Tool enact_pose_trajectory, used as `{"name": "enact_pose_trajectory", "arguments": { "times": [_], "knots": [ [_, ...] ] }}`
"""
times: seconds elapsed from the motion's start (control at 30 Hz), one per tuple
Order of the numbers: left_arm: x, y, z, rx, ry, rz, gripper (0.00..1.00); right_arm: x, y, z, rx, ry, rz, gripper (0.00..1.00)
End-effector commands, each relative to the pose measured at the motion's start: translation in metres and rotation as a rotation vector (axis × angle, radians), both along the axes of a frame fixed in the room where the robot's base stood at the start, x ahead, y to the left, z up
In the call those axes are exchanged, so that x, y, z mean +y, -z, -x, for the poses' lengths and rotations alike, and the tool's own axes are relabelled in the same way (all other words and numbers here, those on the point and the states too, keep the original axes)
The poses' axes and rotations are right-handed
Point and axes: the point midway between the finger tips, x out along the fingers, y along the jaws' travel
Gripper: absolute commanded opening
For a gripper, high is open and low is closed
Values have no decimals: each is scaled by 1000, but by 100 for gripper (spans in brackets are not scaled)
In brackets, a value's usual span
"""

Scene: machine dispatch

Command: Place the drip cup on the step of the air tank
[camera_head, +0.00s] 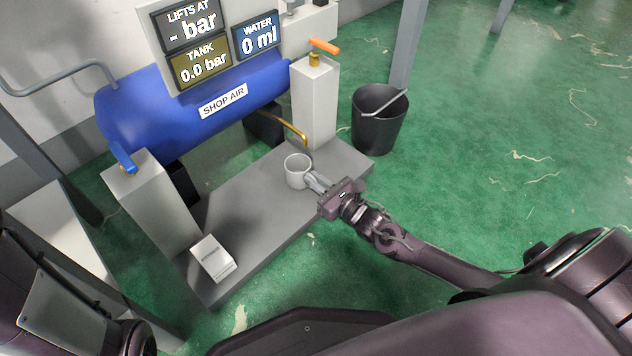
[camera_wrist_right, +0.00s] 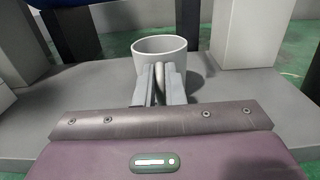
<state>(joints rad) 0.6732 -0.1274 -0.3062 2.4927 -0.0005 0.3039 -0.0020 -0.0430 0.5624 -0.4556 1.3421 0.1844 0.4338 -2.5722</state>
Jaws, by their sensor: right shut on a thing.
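The drip cup (camera_head: 297,171) is white and upright at the right part of the grey step (camera_head: 239,204) of the blue air tank (camera_head: 203,106). It is close to the step's surface; I cannot tell for sure whether it touches. My right gripper (camera_head: 316,184) is shut on the cup's handle from the front right. In the right wrist view the cup (camera_wrist_right: 160,56) stands ahead, with its handle between the two fingers (camera_wrist_right: 160,88). A brass spout (camera_head: 290,127) ends just above and behind the cup. My left gripper is not in view; only part of my left arm shows.
A white post with an orange lever (camera_head: 324,47) stands behind the cup, and one with a blue lever (camera_head: 124,158) stands at left. A white card block (camera_head: 212,258) sits on the step's near left end. A black bucket (camera_head: 378,122) stands on the floor at right.

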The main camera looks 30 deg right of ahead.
Motion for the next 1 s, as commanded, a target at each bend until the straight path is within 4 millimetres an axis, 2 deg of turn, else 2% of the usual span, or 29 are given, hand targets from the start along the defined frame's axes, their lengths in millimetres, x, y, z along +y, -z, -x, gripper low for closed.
{"name": "enact_pose_trajectory", "arguments": {
  "times": [0.1,0.13,0.3,0.67,0.77,1.0],
  "knots": [
    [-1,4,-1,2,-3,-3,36,0,4,0,0,0,0,0],
    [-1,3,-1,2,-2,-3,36,0,4,0,0,0,0,11],
    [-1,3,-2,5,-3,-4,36,0,3,0,0,0,0,31],
    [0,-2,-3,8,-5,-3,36,-1,-2,3,2,0,1,31],
    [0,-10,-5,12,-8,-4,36,-6,-3,16,3,0,2,31],
    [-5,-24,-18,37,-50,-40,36,-24,-6,65,5,0,3,31]
  ]
}}
